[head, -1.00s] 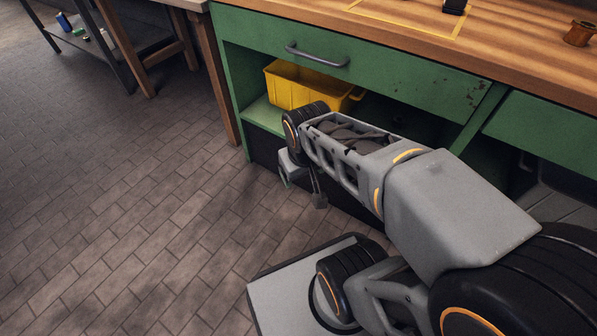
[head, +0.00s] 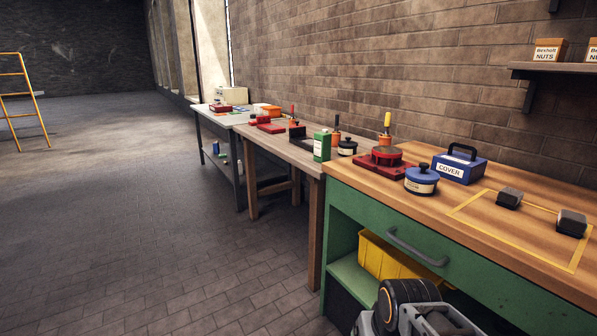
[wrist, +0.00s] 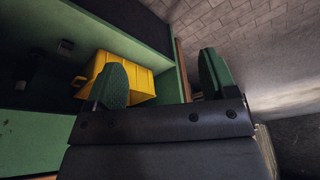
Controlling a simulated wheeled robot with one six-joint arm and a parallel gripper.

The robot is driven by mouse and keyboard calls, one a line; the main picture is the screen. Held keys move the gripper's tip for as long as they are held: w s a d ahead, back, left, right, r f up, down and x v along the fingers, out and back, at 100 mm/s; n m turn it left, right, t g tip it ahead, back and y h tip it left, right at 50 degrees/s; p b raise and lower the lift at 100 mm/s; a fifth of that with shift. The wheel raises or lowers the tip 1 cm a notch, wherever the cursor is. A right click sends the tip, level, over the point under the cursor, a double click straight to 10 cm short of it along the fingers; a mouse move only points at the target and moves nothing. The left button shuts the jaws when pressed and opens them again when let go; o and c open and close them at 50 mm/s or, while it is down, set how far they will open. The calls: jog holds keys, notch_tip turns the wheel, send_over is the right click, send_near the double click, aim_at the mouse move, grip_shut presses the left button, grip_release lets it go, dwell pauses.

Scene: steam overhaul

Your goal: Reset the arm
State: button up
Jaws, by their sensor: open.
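My gripper (wrist: 163,85) shows in the wrist view with its two green-padded fingers spread apart and nothing between them. It is in front of the green bench's open lower shelf, with a yellow bin (wrist: 140,75) beyond the left finger. In the head view only part of my arm (head: 415,312) shows at the bottom edge, in front of the bench. The gripper itself is out of the head view.
The green workbench (head: 345,205) holds a blue COVER box (head: 460,168), a blue pot (head: 421,181), a red fixture (head: 386,160) and two dark blocks (head: 571,222) by a yellow outline. The yellow bin (head: 395,258) sits on its shelf.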

notch_tip(320, 180, up, 31)
jog(key=p, duration=2.7)
jog(key=shift+s+t, duration=0.3)
jog(key=shift+s, duration=0.1)
jog(key=shift+d+f, duration=0.1)
